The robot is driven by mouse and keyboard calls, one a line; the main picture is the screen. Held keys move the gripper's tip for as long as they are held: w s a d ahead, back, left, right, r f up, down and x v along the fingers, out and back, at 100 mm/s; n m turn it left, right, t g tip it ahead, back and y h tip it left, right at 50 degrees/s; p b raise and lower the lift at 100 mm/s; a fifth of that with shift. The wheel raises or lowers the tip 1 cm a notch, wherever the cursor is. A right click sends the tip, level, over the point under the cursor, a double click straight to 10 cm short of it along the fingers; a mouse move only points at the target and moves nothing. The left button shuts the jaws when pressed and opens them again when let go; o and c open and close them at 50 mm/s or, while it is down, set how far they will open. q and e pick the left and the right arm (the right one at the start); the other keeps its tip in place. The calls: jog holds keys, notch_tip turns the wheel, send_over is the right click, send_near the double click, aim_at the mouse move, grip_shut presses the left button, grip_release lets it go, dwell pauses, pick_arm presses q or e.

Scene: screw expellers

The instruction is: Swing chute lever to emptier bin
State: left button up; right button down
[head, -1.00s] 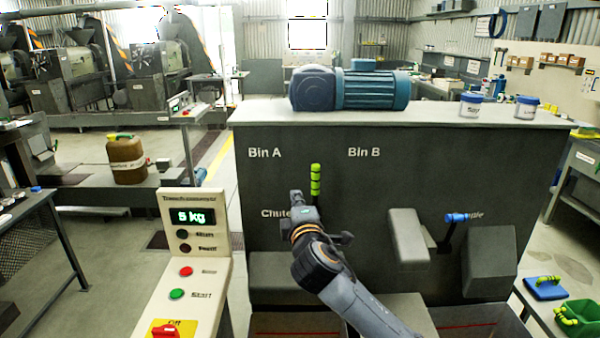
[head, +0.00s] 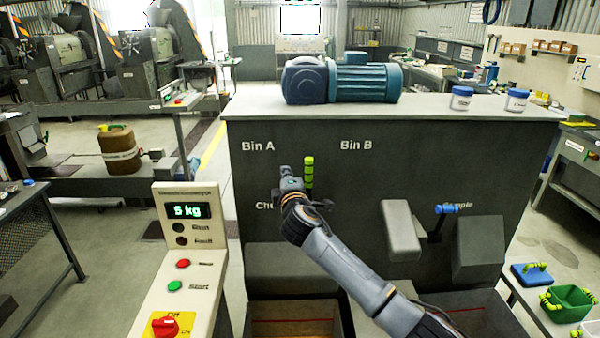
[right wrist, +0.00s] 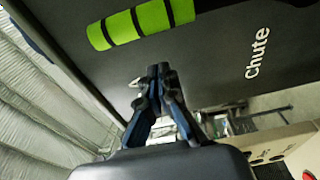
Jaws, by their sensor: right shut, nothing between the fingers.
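The chute lever (head: 309,172) has a yellow-green handle with black bands. It stands upright on the dark front panel (head: 370,175), between the "Bin A" and "Bin B" labels. My right gripper (head: 286,170) is shut and empty, just left of the handle and apart from it. In the right wrist view the closed fingertips (right wrist: 159,72) lie below the banded handle (right wrist: 140,22), not around it. Bin A (head: 255,328) and Bin B (head: 505,328) show low at the front; Bin A holds some tan material. Bin B's contents are partly hidden by my arm. My left gripper is out of view.
A control pedestal (head: 190,250) reading "5 kg" stands left of the panel. A blue-handled sample lever (head: 446,209) and grey boxes (head: 480,248) stick out on the right. A blue motor (head: 345,80) and two tubs sit on top.

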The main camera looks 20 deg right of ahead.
pick_arm(q)
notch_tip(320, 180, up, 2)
jog(key=shift+p, duration=0.6)
pick_arm(e)
jog(key=s+d, duration=0.2)
jog(key=d, duration=0.1)
jog(key=shift+d, duration=0.15)
jog(key=shift+w, duration=0.1)
pick_arm(q)
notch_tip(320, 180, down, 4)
jog(key=b, duration=0.4)
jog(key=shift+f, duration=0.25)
pick_arm(e)
jog(key=s+d+m, duration=0.1)
jog(key=d+m, duration=0.4)
jog(key=d, duration=0.1)
jog(key=shift+s+f+m+t, duration=0.25)
jog(key=shift+s+m+t, duration=0.15)
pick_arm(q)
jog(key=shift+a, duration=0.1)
